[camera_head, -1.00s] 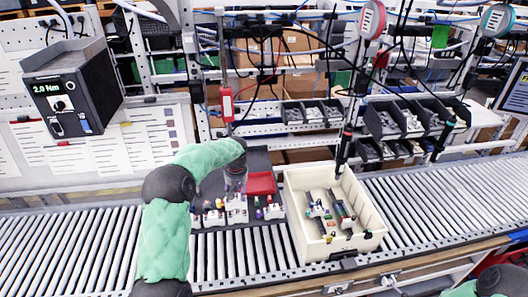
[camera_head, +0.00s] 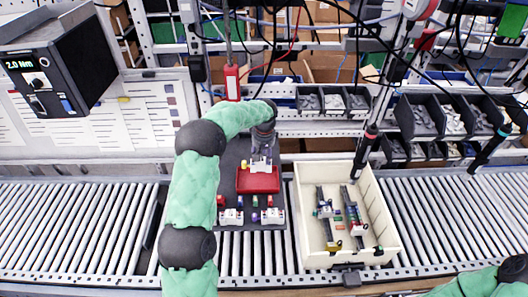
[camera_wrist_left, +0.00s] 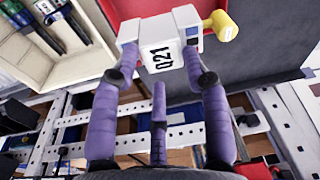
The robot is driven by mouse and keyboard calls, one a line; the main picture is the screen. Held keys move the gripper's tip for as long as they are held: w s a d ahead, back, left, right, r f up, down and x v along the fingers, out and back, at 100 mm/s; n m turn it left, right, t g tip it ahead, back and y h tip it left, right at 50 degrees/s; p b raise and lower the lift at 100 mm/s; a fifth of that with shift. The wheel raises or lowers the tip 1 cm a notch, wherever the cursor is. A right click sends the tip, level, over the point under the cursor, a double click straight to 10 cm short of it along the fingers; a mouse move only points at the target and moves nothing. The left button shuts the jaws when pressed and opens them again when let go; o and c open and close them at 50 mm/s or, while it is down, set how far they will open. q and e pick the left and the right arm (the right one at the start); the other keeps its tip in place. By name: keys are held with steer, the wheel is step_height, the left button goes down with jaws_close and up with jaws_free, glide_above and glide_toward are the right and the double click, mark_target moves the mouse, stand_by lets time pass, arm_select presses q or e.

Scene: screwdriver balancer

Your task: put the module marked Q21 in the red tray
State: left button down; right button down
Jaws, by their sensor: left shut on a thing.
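The module marked Q21 (camera_wrist_left: 160,52) is a white block with a black-lettered label and a yellow knob at one side. In the head view the white module (camera_head: 261,163) is at the back edge of the red tray (camera_head: 258,182). My left gripper (camera_wrist_left: 163,78) is shut on the module, with its purple fingers on either side. The red tray also shows behind the module in the wrist view (camera_wrist_left: 262,22). I cannot tell whether the module touches the tray. My right gripper is out of view; only part of my right arm shows at lower right.
A dark board (camera_head: 234,185) bears the red tray and white modules (camera_head: 231,217) with coloured parts. A cream crate (camera_head: 384,225) with assembled strips stands to its right. Hanging screwdrivers (camera_head: 366,148) are above it. The roller conveyor (camera_head: 95,225) is clear to the left.

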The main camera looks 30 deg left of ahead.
mark_target(263, 167)
arm_select(q)
step_height(263, 167, down, 7)
steer(key=b, duration=0.4)
steer(key=shift+w+f, duration=0.15)
steer(key=c, duration=0.6)
jaws_free()
steer(key=shift+o, duration=0.2)
steer(key=r, duration=0.8)
steer(key=s+d+r, duration=0.1)
steer(key=r, duration=0.3)
steer(key=shift+d, duration=0.1)
